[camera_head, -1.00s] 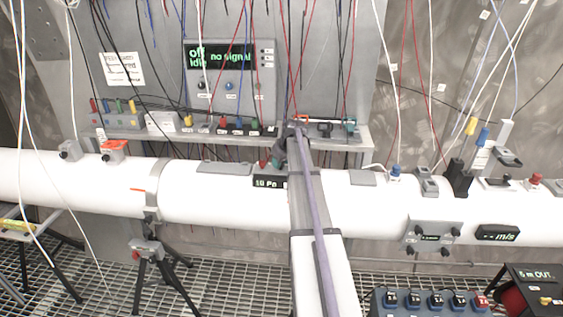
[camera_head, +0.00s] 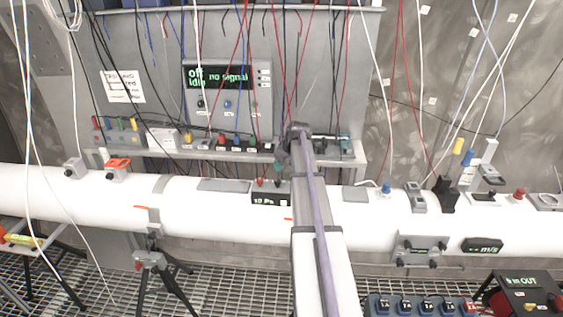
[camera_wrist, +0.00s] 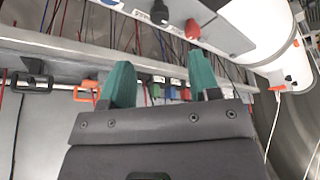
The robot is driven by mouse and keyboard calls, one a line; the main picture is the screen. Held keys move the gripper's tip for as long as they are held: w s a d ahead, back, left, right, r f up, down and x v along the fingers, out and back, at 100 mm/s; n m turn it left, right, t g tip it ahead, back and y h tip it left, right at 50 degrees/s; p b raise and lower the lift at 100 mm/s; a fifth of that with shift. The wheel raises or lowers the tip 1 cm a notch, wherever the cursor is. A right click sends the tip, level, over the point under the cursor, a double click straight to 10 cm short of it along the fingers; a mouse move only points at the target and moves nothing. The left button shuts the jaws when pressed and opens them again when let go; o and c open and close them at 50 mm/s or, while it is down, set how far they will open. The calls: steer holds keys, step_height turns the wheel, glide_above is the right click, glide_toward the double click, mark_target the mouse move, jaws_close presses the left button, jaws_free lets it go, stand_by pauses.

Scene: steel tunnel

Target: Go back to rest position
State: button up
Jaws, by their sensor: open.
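My gripper (camera_wrist: 162,80) is open in the wrist view, with its two teal fingers apart and nothing visible between them. The fingers point toward the shelf edge and a row of small coloured connectors. In the head view my arm reaches forward over the white pipe (camera_head: 100,205), and its dark wrist end is in front of the shelf (camera_head: 352,152). The fingers are mostly hidden there behind the arm. I cannot tell from these views how close they are to the shelf.
A grey panel with a display (camera_head: 218,76) reading "off / idle no signal" stands behind the shelf. Cables hang across the scene. A pressure readout (camera_head: 270,199) sits on the pipe beside my arm. A tripod (camera_head: 160,275) stands at left, and a blue socket box (camera_head: 415,304) at lower right.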

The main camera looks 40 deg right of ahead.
stand_by(0.4)
steer(key=s+a+f+g+b, duration=0.1)
steer(key=s+a+f+b, duration=0.6)
steer(key=a, duration=0.7)
steer(key=s+a+f+g+b, duration=0.2)
steer(key=s+a+f+b, duration=0.5)
steer(key=a, duration=0.8)
steer(key=s+a+f+g+b, duration=0.1)
steer(key=s+a+f+b, duration=0.6)
steer(key=a, duration=0.8)
step_height(320, 180, down, 2)
steer(key=shift+f+b, duration=0.1)
steer(key=shift+b, duration=0.55)
